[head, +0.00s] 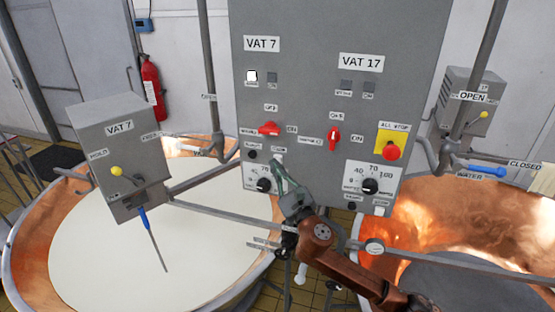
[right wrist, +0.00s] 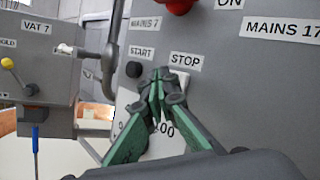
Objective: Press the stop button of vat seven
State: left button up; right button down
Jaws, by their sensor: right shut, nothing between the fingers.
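The grey control panel (head: 315,45) carries a VAT 7 label (head: 262,44) on its left half. In the right wrist view, the STOP label (right wrist: 185,59) sits right of the START label (right wrist: 141,52) and the black start button (right wrist: 133,69). A pale edge, seemingly the stop button (right wrist: 184,77), shows below the STOP label, mostly hidden by my fingertips. My right gripper (head: 279,164), with green fingers, is shut and empty; its tips (right wrist: 160,75) are at or just before that button. I cannot tell whether they touch. My left gripper is not in view.
A red rotary switch (head: 268,128) sits above the buttons and a dial knob (head: 263,185) below. A white lamp (head: 251,76) looks lit. VAT 17 controls, with a red all-stop button (head: 391,151), are to the right. A metal rail (head: 225,213) runs below the panel.

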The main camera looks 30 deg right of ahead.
jog(key=shift+s+a, duration=0.15)
jog(key=shift+a, duration=0.05)
jog(key=s+a+p, duration=0.2)
jog(key=s+a, duration=0.1)
jog(key=shift+s+a, duration=0.1)
jog(key=shift+a, duration=0.25)
dwell(0.3)
dwell(0.8)
